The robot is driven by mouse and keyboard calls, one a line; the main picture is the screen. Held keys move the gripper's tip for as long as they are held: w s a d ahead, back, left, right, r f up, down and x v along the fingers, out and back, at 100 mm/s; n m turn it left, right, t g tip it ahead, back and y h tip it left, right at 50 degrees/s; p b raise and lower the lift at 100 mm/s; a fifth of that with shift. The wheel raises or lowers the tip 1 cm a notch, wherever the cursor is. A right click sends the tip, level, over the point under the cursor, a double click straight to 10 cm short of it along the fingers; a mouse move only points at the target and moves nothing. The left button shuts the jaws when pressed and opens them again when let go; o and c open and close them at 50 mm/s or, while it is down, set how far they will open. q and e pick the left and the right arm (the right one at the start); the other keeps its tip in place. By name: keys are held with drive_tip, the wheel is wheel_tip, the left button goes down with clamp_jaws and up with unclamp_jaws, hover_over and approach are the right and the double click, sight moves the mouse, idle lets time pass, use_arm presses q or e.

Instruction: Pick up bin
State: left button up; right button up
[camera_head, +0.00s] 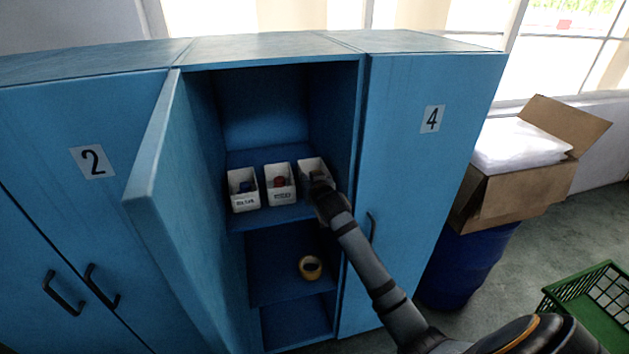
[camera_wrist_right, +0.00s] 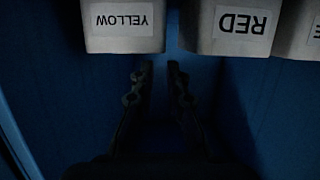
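Three white bins stand in a row on the upper shelf of the open blue locker. The left bin (camera_head: 243,201) has a dark blue thing in it. The middle bin (camera_head: 281,197) has a red thing in it and is labelled RED in the wrist view (camera_wrist_right: 228,30). The right bin (camera_head: 309,166) is partly hidden by my right gripper (camera_head: 321,185). Its label reads YELLOW, upside down, in the wrist view (camera_wrist_right: 124,25). There my right gripper (camera_wrist_right: 159,70) is open and empty, its fingertips just short of the bins. My left gripper is not in view.
The open locker door (camera_head: 165,185) stands out on the left of the shelves. A yellow tape roll (camera_head: 310,268) lies on the shelf below. Locker door 4 (camera_head: 425,180) is shut on the right. A cardboard box (camera_head: 515,196) and green crate (camera_head: 590,312) are further right.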

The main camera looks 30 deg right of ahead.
drive_tip(key=x, duration=0.4)
drive_tip(key=shift+a+f, duration=0.15)
drive_tip(key=shift+p, duration=0.3)
drive_tip(key=x, duration=0.2)
drive_tip(key=p+x, duration=0.1)
drive_tip(key=x, duration=0.2)
drive_tip(key=shift+a+f, duration=0.15)
drive_tip(key=shift+f, duration=0.05)
drive_tip(key=shift+s+r, duration=0.1)
drive_tip(key=shift+s, duration=0.05)
clamp_jaws()
wheel_tip(320, 180, up, 10)
drive_tip(key=shift+r+b, duration=0.1)
drive_tip(key=shift+b, duration=0.7)
